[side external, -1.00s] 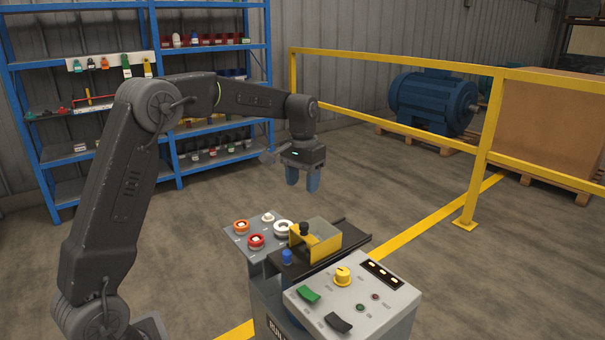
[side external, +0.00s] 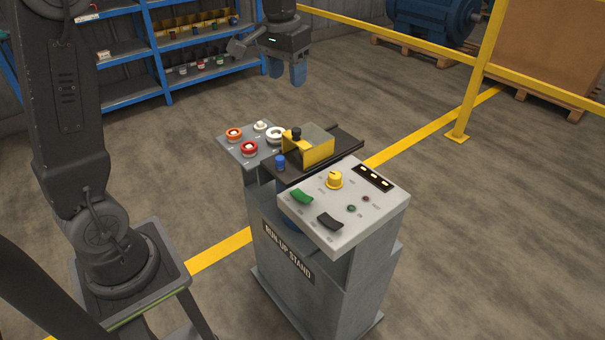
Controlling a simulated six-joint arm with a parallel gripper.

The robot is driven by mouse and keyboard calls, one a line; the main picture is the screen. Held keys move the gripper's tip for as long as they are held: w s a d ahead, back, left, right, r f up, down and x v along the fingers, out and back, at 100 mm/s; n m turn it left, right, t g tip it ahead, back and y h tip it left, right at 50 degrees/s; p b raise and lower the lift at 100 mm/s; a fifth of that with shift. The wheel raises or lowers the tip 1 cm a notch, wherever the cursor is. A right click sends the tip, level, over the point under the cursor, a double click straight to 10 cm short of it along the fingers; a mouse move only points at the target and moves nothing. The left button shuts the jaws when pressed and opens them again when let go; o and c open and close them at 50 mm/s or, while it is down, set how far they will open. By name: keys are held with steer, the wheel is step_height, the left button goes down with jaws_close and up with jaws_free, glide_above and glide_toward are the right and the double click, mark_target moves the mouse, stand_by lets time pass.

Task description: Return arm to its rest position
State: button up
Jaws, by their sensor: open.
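My gripper (side external: 287,78) hangs at the top middle of the side external view with its blue-grey fingers pointing down. It is open, with a gap between the fingers and nothing in it. It is above and behind the run-up stand (side external: 320,268), apart from it. The stand carries a grey panel with a yellow knob (side external: 335,180), a green rocker (side external: 302,197) and a black rocker (side external: 330,221). Behind it are a yellow guard (side external: 308,150) with a dark knob, a blue button (side external: 280,162) and a panel with red (side external: 249,148), orange (side external: 234,134) and white buttons.
A yellow railing (side external: 470,98) runs behind the stand at the right. Beyond it are a blue motor (side external: 432,20) and a large brown box (side external: 548,55). Blue shelving (side external: 158,60) stands at the back left. The floor right of the stand is clear.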

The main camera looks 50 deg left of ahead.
steer(key=s+d+f+m+t, duration=0.1)
steer(key=s+d, duration=0.4)
steer(key=s, duration=0.5)
steer(key=s+d+f+m+t, duration=0.1)
steer(key=s+d+t, duration=0.2)
steer(key=s, duration=0.8)
steer(key=shift+s+d+f, duration=0.25)
steer(key=shift+d+f, duration=0.1)
steer(key=shift+d, duration=0.65)
